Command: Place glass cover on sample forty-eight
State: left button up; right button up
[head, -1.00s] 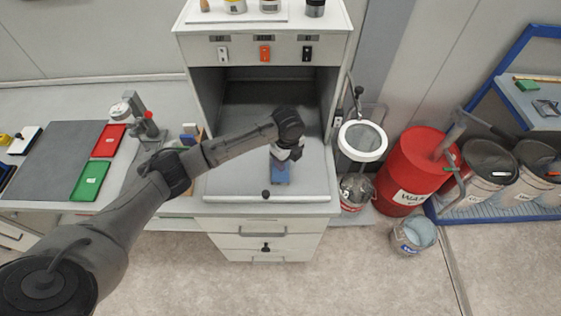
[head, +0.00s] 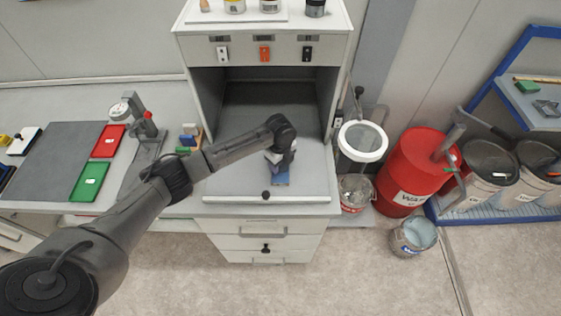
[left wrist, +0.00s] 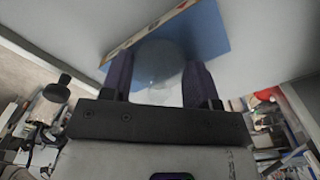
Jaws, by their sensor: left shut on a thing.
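A blue panel, apparently the sample (head: 281,179), lies on the white work surface inside the open cabinet. My left gripper (head: 277,162) is above its back part and hides much of it. In the left wrist view, the two dark fingers of my left gripper (left wrist: 160,82) are shut on a round, clear disc, the glass cover (left wrist: 158,62). The blue panel (left wrist: 205,35) with a pale marked edge shows behind the disc. I cannot tell whether the disc touches the panel. No number is readable on it. My right gripper is not in view.
The cabinet side walls (head: 334,100) stand left and right of the work surface (head: 235,185). A round white-rimmed lid (head: 362,141) and a red waste drum (head: 405,175) stand to the right. Red (head: 108,141) and green trays (head: 91,180) lie on the left bench.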

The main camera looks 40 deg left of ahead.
pick_arm(q)
jog(key=o, duration=0.5)
jog(key=shift+f, duration=0.2)
jog(key=shift+c, duration=0.2)
jog(key=o, duration=0.4)
jog(key=shift+o, duration=0.2)
jog(key=shift+r, duration=0.1)
notch_tip(320, 180, up, 12)
jog(key=shift+n, duration=0.7)
jog(key=s+d+f, duration=0.1)
jog(key=d+f, duration=0.1)
jog(key=s+d+f, duration=0.2)
jog(key=d, duration=0.1)
jog(key=s+d+f, duration=0.2)
jog(key=f, duration=0.1)
jog(key=shift+s+d+p, duration=0.25)
jog(key=shift+p, duration=0.05)
jog(key=s+d+f+n+t+h, duration=0.1)
jog(key=s+d+f+n, duration=0.15)
jog(key=s+d, duration=0.2)
jog(key=s+d+f+n+t+h, duration=0.1)
jog(key=s+d+f, duration=0.2)
jog(key=s, duration=0.3)
jog(key=s+a+r+n+t+y, duration=0.1)
jog(key=s+n, duration=1.1)
jog(key=s, duration=0.6)
jog(key=shift+s+a+r+t+y, duration=0.25)
jog(key=shift+a+r+t+y, duration=0.05)
jog(key=shift+a+r+y, duration=0.1)
